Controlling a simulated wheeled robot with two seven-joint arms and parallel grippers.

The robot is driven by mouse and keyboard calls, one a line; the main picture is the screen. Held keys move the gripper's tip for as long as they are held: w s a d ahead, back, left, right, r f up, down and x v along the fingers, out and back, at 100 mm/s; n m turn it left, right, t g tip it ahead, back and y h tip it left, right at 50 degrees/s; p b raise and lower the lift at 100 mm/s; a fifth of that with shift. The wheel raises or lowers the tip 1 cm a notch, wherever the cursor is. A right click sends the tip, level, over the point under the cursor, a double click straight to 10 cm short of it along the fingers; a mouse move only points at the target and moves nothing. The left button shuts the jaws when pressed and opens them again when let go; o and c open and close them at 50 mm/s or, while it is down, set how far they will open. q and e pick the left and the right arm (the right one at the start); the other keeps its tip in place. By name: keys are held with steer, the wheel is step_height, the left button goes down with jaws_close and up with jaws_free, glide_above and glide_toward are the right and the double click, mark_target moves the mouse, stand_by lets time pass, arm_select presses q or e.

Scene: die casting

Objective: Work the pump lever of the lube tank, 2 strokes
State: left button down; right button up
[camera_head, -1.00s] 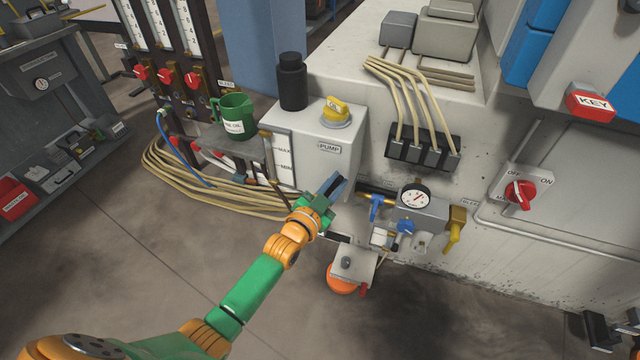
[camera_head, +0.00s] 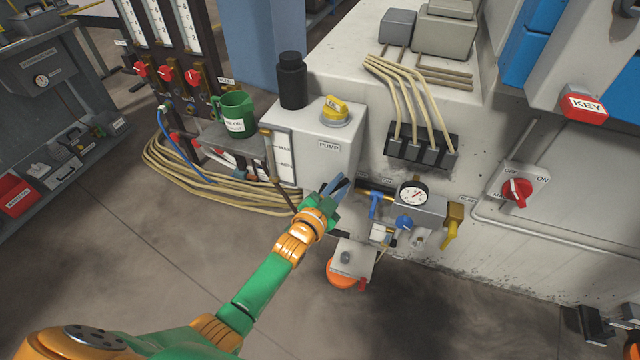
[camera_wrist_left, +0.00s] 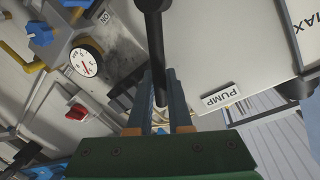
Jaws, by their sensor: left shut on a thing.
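The lube tank (camera_head: 335,155) is a pale box with a yellow filler cap (camera_head: 335,108), a PUMP label and a MAX/MIN level window on its left side. My left gripper (camera_head: 337,187) is at the tank's lower front, below the PUMP label. In the left wrist view, the dark pump lever (camera_wrist_left: 157,45) runs down between the two blue-grey fingers (camera_wrist_left: 160,85), which are shut on it. Its round dark end shows at the top edge. The fingers hide much of the lever in the head view. My right gripper is not in view.
A green mug (camera_head: 236,115) stands on a shelf left of the tank. Beige hoses (camera_head: 200,180) hang behind. An orange-based unit (camera_head: 345,272) is below.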

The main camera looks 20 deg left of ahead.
mark_target(332, 166)
arm_select(q)
steer(key=shift+a+r+n, duration=0.3)
steer(key=shift+a+n, duration=0.2)
steer(key=shift+n, duration=0.1)
steer(key=shift+a, duration=0.1)
steer(key=a+n, duration=0.1)
steer(key=a+n+b, duration=0.1)
steer(key=n, duration=0.1)
steer(key=shift+w+r+t+h, duration=0.1)
steer(key=shift+r+t+h, duration=0.05)
steer(key=shift+t+h, duration=0.25)
steer(key=shift+a+r+n, duration=0.25)
steer(key=shift+a+n, duration=0.2)
steer(key=shift+n, duration=0.25)
steer(key=c, duration=0.8)
jaws_free()
steer(key=shift+c, duration=0.2)
